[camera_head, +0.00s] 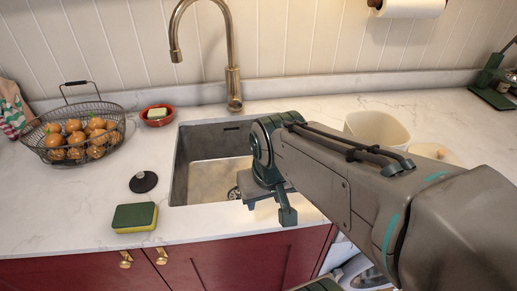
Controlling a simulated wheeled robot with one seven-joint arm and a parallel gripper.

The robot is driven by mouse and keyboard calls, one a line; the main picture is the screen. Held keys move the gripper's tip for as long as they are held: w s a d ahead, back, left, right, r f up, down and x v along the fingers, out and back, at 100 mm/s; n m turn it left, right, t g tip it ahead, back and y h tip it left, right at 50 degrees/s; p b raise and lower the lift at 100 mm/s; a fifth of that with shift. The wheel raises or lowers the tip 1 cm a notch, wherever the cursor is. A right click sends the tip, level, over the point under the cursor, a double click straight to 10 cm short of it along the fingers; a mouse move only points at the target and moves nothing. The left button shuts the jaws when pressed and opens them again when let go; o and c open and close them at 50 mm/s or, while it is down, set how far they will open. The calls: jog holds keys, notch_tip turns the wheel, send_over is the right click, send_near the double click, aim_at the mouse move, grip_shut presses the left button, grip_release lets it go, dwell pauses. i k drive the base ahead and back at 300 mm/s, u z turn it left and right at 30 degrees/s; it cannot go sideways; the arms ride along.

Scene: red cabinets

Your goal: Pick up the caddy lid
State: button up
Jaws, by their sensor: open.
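A cream, open-topped tub (377,130), which looks like the caddy, stands on the counter right of the sink. A pale, flat piece (434,152) lies beside it on the right and looks like the caddy lid; my arm hides part of it. My gripper (271,205) is open, with its fingers pointing down over the sink's right front edge. It is left of and nearer than the tub and lid, and I see nothing between its fingers.
The sink (205,172) has a tall brass tap (234,88) behind it. Left are a wire basket of orange fruit (52,147), a red dish (157,115), a black disc (143,182) and a sponge (134,217). A green stand (493,95) is far right.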

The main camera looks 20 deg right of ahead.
aim_at(435, 151)
jog(key=u, duration=0.5)
jog(key=k, duration=1.1)
jog(key=z, duration=0.8)
jog(key=i, duration=0.85)
jog(key=z, duration=0.15)
jog(key=k, duration=0.75)
jog(key=z, duration=0.9)
jog(key=i, duration=0.5)
